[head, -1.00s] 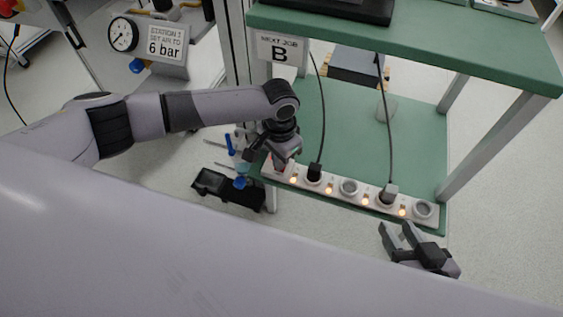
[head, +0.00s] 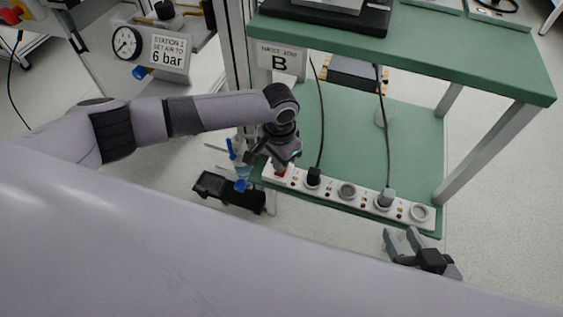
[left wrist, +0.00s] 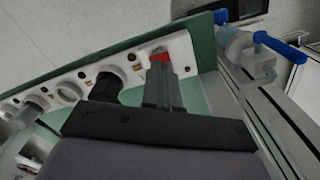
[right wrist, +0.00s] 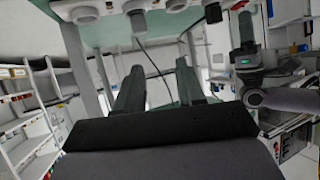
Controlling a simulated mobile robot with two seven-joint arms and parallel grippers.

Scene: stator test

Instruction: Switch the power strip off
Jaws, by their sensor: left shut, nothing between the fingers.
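The white power strip (head: 331,189) lies along the front edge of the green lower shelf. Its small indicator lamps look dark. Its red switch (head: 282,171) is at the left end, partly hidden by my left gripper (head: 277,164). In the left wrist view the shut fingers (left wrist: 160,70) are at the red switch (left wrist: 159,52), touching or very close to it; I cannot tell which. My right gripper (head: 402,240) is open and empty, in front of the strip's right end. Its spread fingers show in the right wrist view (right wrist: 158,75).
Two plugs with dark cables sit in the strip: a black plug (head: 313,177) and a grey plug (head: 387,197). The green upper shelf (head: 420,60) overhangs it. A blue-handled valve (head: 238,170) and a black box (head: 228,191) are left of the strip. The lower shelf behind is mostly clear.

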